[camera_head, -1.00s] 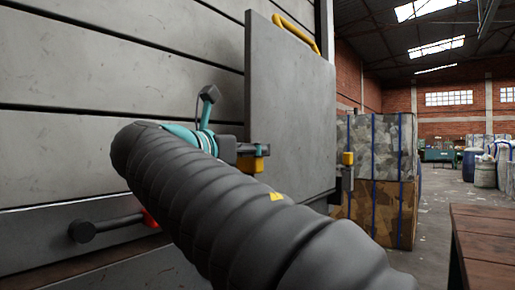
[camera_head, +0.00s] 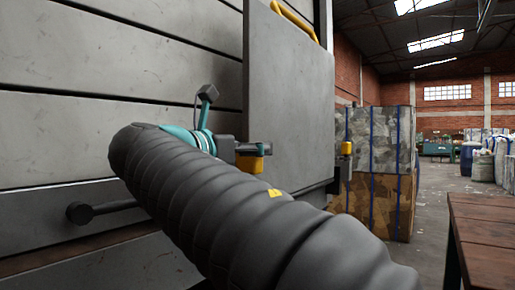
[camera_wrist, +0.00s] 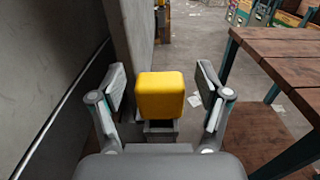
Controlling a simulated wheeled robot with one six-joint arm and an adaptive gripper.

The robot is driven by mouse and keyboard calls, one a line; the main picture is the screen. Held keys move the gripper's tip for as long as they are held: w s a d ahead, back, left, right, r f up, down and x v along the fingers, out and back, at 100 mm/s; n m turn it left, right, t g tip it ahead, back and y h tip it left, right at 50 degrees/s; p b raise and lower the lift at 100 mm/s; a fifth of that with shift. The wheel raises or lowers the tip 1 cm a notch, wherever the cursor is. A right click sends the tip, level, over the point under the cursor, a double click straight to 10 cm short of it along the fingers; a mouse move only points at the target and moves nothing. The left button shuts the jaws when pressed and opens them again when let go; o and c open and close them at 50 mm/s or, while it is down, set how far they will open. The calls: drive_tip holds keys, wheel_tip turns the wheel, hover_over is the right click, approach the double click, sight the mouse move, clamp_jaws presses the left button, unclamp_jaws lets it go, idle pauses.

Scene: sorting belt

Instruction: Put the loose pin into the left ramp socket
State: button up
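My gripper (camera_wrist: 161,100) is open, with one finger on each side of a yellow block (camera_wrist: 160,96) in the wrist view. Gaps show between the block and both fingers. The block stands above a dark grey bracket (camera_wrist: 160,131); whether it is the loose pin's head, and how it sits there, I cannot tell. In the head view my gripper (camera_head: 258,152) is by the left part of the upright grey ramp panel (camera_head: 290,110), partly hidden by my arm. A second yellow block (camera_head: 347,147) is at the panel's right edge, on a grey bracket (camera_head: 346,172).
A grey slatted wall (camera_head: 120,130) stands close on the left, with a dark knob on a rod (camera_head: 80,213). Strapped bales (camera_head: 380,180) stand behind the panel. A wooden table (camera_wrist: 285,60) is on the right. Open floor (camera_head: 435,210) lies between.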

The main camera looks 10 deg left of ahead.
drive_tip(key=shift+s, duration=0.1)
drive_tip(key=v, duration=1.2)
